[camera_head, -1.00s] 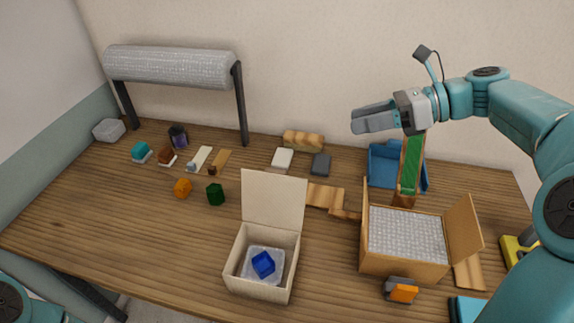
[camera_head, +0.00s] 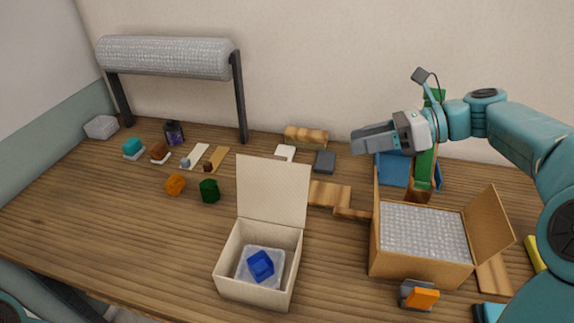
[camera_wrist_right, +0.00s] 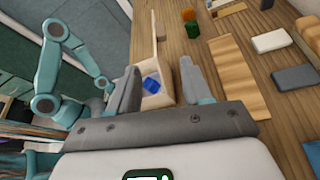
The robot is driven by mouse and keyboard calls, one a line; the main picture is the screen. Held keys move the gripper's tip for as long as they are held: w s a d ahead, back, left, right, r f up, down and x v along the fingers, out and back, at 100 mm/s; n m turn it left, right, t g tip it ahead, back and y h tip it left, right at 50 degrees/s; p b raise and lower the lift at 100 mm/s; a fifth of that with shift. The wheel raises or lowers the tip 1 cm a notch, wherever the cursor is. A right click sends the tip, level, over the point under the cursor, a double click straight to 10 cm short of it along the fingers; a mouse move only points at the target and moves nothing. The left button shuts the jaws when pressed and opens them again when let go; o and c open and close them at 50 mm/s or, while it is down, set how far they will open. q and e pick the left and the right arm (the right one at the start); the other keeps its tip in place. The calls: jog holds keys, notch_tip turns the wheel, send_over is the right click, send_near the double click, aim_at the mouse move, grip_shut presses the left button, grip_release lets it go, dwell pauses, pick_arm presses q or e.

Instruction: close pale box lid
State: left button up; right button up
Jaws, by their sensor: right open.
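The pale box (camera_head: 255,290) stands near the front middle of the table. Its lid (camera_head: 272,190) stands upright at the back edge, open. Inside lies a blue cube (camera_head: 261,265) on a clear, whitish tray or wrap. My right gripper (camera_head: 356,142) is in the air, behind and to the right of the box, well above the table, with nothing seen in it. In the right wrist view the open right gripper (camera_wrist_right: 158,78) has its fingers apart, with the pale box (camera_wrist_right: 158,100) and its lid (camera_wrist_right: 150,42) showing beyond and between them. My left gripper is not in view.
A brown carton (camera_head: 420,268) with bubble wrap and an open flap stands to the right. An orange-and-grey object (camera_head: 420,295) is in front of it. A blue bin (camera_head: 394,170) is behind. A roll on a stand (camera_head: 165,58) is at the back left. The table's left front is clear.

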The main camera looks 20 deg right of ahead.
aim_at(282, 158)
jog(key=x, duration=1.6)
jog(key=shift+w, duration=0.1)
jog(key=shift+r, duration=0.1)
jog(key=shift+c, duration=0.3)
